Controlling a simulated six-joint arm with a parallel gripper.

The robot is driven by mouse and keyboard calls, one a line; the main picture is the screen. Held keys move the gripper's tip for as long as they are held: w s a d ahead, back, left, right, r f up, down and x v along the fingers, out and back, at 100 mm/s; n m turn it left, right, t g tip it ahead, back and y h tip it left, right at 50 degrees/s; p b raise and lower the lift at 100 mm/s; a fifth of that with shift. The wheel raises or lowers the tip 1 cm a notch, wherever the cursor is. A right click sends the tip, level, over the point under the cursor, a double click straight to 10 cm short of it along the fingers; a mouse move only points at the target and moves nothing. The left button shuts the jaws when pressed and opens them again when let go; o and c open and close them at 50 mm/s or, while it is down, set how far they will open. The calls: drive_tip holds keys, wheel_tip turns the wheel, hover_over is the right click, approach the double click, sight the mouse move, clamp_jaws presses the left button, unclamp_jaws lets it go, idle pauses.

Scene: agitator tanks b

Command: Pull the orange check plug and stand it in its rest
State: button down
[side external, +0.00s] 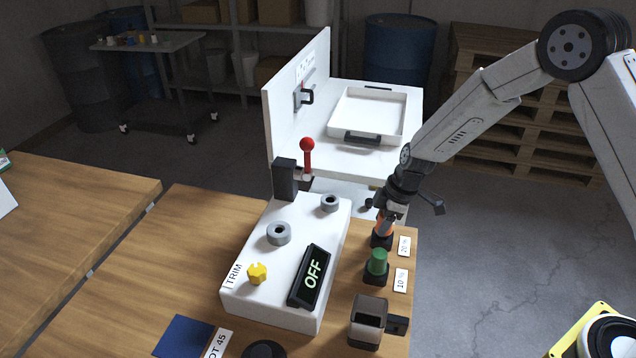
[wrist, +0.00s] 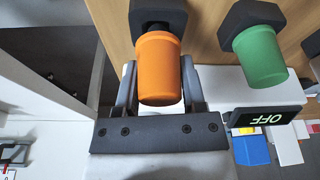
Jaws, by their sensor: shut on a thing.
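The orange check plug (side external: 382,227) is between the fingers of my gripper (side external: 386,217), which is shut on it. The plug is at a black holder (side external: 381,240) beside a "20 %" label at the bench's right edge. In the wrist view the orange plug (wrist: 159,75) fills the space between the two grey fingers, and its dark end meets the black holder (wrist: 158,14). I cannot tell how deep it sits. A green plug (side external: 377,262) stands in a similar holder (side external: 376,277) nearby; it also shows in the wrist view (wrist: 259,55).
The white trim box (side external: 250,290) carries two grey rings (side external: 278,234), a yellow knob (side external: 257,273) and an "OFF" display (side external: 311,275). A red-knobbed lever (side external: 307,145) stands behind. A grey cup-like block (side external: 368,317) is at the front right. Open wood lies left of the box.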

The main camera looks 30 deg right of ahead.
drive_tip(key=shift+f, duration=0.7)
drive_tip(key=shift+c, duration=0.5)
unclamp_jaws()
drive_tip(key=shift+r, duration=0.1)
drive_tip(key=shift+v, duration=3.75)
drive_tip(key=shift+s+d, duration=0.1)
drive_tip(key=shift+s, duration=0.05)
drive_tip(key=s+d+r+m+h, duration=0.1)
drive_tip(key=s+r+m, duration=0.1)
drive_tip(key=s+m, duration=0.3)
drive_tip(key=s+d+r+m+t+h, duration=0.1)
drive_tip(key=s+r+m, duration=0.2)
drive_tip(key=s, duration=0.9)
drive_tip(key=shift+s+d+m, duration=0.25)
drive_tip(key=shift+m, duration=1.35)
